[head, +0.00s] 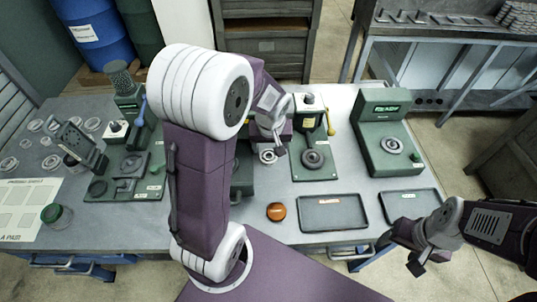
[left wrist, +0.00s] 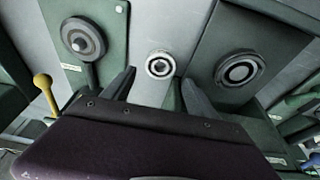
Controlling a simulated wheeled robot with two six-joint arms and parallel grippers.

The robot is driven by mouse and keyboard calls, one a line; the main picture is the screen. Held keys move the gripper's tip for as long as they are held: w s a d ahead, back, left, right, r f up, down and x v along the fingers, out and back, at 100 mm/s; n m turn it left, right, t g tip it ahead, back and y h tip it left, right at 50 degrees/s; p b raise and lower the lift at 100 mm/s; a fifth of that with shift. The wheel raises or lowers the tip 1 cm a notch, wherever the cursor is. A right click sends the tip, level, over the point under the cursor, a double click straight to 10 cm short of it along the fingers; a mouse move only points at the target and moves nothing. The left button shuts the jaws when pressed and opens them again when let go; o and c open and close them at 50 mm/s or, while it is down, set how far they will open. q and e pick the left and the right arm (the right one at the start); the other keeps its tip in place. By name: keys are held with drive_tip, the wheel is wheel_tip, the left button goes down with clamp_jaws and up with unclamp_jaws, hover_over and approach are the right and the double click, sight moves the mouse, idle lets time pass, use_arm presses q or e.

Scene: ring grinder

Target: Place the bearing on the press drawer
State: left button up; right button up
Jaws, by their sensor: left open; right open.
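A small metal ring, which looks like the bearing (head: 268,156), lies on the grey table between two green stations. The left wrist view shows this bearing (left wrist: 159,65) flat on the table, just beyond and between my fingertips. My left gripper (head: 277,138) is open and empty above it, pointing down. A green station with a yellow-knobbed lever (head: 313,158) holds a round disc, right of the bearing. Another green slab with a ring in it (left wrist: 238,70) is mostly behind my left arm in the head view. I cannot tell which part is the press drawer. My right gripper (head: 416,258) is open and empty off the table's front edge.
A green machine with a display (head: 387,130) stands at the right. Two dark trays, one at the front middle (head: 333,212) and one at the right (head: 408,204), and an orange round object (head: 276,212) lie in front. Green fixtures (head: 125,175) and several rings crowd the left.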

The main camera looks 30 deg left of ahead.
sight(269, 158)
use_arm(q)
drive_tip(key=shift+f, duration=0.6)
drive_tip(key=shift+w+a+f, duration=0.15)
drive_tip(key=shift+w+f, duration=0.1)
drive_tip(key=shift+f, duration=0.05)
drive_tip(key=x, duration=0.4)
drive_tip(key=shift+a+f+b, duration=0.1)
drive_tip(key=shift+f+b, duration=0.3)
drive_tip(key=shift+w+f, duration=0.2)
drive_tip(key=shift+f, duration=0.1)
drive_tip(key=shift+r, duration=0.1)
drive_tip(key=c, duration=1.4)
wheel_tip(269, 158, up, 5)
drive_tip(key=shift+f+p, duration=0.25)
drive_tip(key=shift+p, duration=0.3)
drive_tip(key=s+d+r, duration=0.1)
drive_tip(key=d+r, duration=0.1)
drive_tip(key=d, duration=0.1)
drive_tip(key=s+d+r, duration=0.1)
drive_tip(key=d+r, duration=0.1)
drive_tip(key=d, duration=0.2)
drive_tip(key=s+d+r+b, duration=0.1)
drive_tip(key=d+r, duration=0.1)
drive_tip(key=d, duration=0.2)
drive_tip(key=shift+d+r, duration=0.1)
drive_tip(key=shift+r, duration=0.15)
